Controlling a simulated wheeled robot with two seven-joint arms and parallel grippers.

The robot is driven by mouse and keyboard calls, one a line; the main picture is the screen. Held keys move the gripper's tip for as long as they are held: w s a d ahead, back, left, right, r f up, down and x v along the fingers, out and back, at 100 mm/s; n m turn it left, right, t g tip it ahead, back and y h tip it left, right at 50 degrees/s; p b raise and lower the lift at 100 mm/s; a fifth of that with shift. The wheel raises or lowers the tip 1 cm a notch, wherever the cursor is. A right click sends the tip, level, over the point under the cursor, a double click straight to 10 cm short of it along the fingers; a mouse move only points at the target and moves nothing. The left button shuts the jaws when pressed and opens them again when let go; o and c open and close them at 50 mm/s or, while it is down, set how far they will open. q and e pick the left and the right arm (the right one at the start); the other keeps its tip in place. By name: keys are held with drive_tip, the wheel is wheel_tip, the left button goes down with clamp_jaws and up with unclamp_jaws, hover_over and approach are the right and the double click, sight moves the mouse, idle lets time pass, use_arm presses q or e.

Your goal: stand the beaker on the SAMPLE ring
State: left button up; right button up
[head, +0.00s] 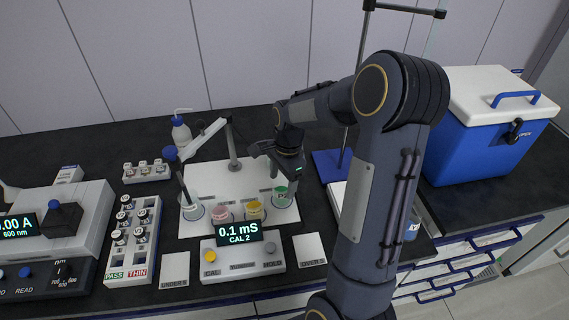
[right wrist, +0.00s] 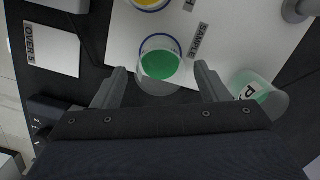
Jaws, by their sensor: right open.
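The beaker with green liquid (head: 282,198) stands upright on the white mat (head: 213,174), at the right end of a row of cups. In the right wrist view the beaker (right wrist: 161,66) is beside the printed SAMPLE label (right wrist: 198,41). The SAMPLE ring is hard to make out under it, so I cannot tell how well the base is centred. My right gripper (right wrist: 161,77) is open, with one finger on each side of the beaker and gaps showing. In the head view the right gripper (head: 281,174) is just above and behind the beaker. My left gripper is not in view.
Yellow (head: 255,210), pink (head: 222,214) and clear (head: 192,208) cups stand left of the beaker. A meter (head: 243,256) is in front. A second green-tinted container (right wrist: 262,94) is close to the right finger. A blue cooler (head: 482,140) is at right.

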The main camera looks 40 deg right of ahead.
wheel_tip(320, 180, up, 7)
drive_tip(key=s+a+r+n+t+y, duration=0.1)
drive_tip(key=s+a+r+n+t, duration=0.1)
drive_tip(key=s+a+n, duration=0.5)
drive_tip(key=s+a+r+n+t+y, duration=0.1)
drive_tip(key=s+a+r+n+t, duration=0.1)
drive_tip(key=s+a+n, duration=0.6)
drive_tip(key=s+n+t, duration=0.1)
drive_tip(key=s+n, duration=0.1)
drive_tip(key=s, duration=0.1)
drive_tip(key=shift+s+n, duration=0.3)
drive_tip(key=shift+r, duration=0.1)
